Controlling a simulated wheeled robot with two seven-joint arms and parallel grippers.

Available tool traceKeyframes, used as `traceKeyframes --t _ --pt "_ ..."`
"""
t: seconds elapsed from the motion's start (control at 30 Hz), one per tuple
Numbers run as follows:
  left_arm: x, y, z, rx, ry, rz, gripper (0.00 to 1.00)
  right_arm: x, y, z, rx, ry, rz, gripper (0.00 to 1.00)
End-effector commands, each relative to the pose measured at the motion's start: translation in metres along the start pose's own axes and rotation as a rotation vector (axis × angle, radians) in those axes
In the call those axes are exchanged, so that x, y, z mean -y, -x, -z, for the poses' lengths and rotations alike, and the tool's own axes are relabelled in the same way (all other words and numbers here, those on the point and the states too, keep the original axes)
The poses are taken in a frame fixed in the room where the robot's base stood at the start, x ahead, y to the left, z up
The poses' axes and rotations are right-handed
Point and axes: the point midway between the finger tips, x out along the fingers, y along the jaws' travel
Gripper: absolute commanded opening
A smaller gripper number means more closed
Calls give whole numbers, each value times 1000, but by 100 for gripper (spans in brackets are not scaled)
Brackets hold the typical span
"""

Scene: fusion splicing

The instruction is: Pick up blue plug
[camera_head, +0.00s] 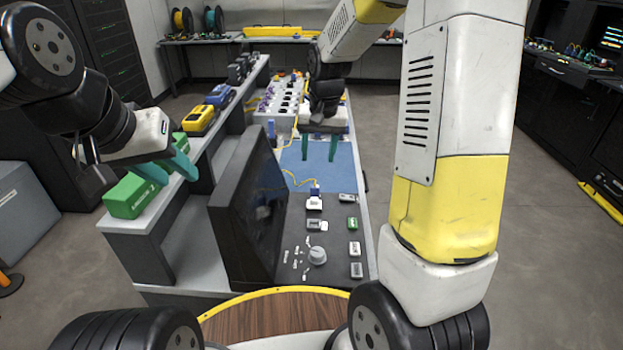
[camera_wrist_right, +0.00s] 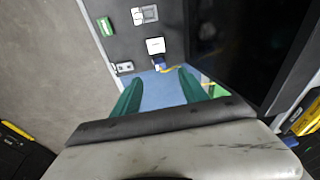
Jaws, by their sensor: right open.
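The blue plug (camera_head: 315,188) is small and sits at a white socket on the dark panel, with a yellow cable running from it. It also shows in the right wrist view (camera_wrist_right: 159,63), beyond my fingertips. My right gripper (camera_head: 319,158) is open and empty above the blue mat, farther back than the plug. Its two teal fingers also show apart in the right wrist view (camera_wrist_right: 157,78). My left gripper (camera_head: 180,180) is at the left beside a green box on the shelf; its teal fingers look apart, with nothing seen between them.
A dark monitor (camera_head: 246,210) stands left of the panel (camera_head: 335,265), which carries several small connectors and a knob. The blue mat (camera_head: 345,179) lies behind the panel. The green box (camera_head: 128,198) and a yellow device (camera_head: 198,120) stand on the left shelf.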

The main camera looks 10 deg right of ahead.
Motion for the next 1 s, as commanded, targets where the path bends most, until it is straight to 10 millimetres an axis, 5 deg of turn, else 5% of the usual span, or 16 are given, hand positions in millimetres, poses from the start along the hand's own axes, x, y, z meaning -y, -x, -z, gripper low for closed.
traceKeyframes --t 0.03,0.2,1.0 --pt "0 0 0 0 0 0 36 3 -23 7 24 -6 -20 51" --pt "0 0 0 0 0 0 36 8 -70 21 59 -25 -64 51" --pt "0 0 0 0 0 0 36 5 -162 24 69 -30 -79 51"
